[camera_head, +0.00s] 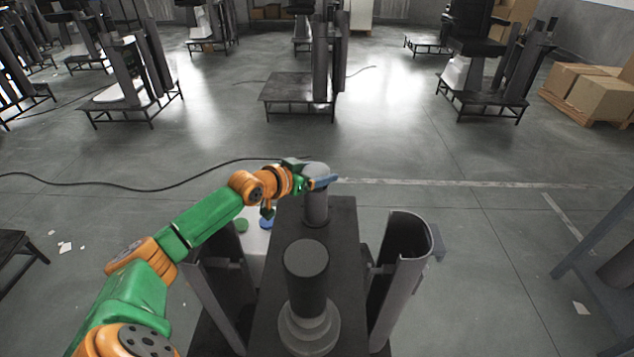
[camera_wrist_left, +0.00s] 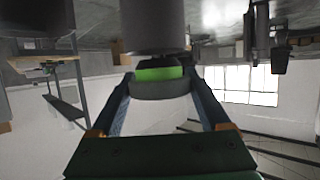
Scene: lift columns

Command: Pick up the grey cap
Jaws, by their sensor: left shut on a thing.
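The grey cap (camera_head: 315,168) is at the far end of my column platform in the head view, above an upright dark grey cylinder (camera_head: 316,208). My left gripper (camera_head: 320,181) reaches it from the left, with a blue finger across its near side. In the left wrist view the gripper (camera_wrist_left: 162,98) has its two fingers on either side of the grey cap (camera_wrist_left: 160,90) and is shut on it. A bright green band (camera_wrist_left: 160,74) lies against the cap, and the grey cylinder (camera_wrist_left: 155,28) lies beyond. I cannot tell whether the cap is clear of the cylinder. My right gripper is not in view.
A nearer dark cylinder (camera_head: 306,272) stands on the platform. Curved grey shells (camera_head: 402,265) flank it. A green disc (camera_head: 241,226) and a blue disc (camera_head: 266,223) lie on a pale surface to the left. A black cable (camera_head: 130,185) crosses the floor, which is mostly clear.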

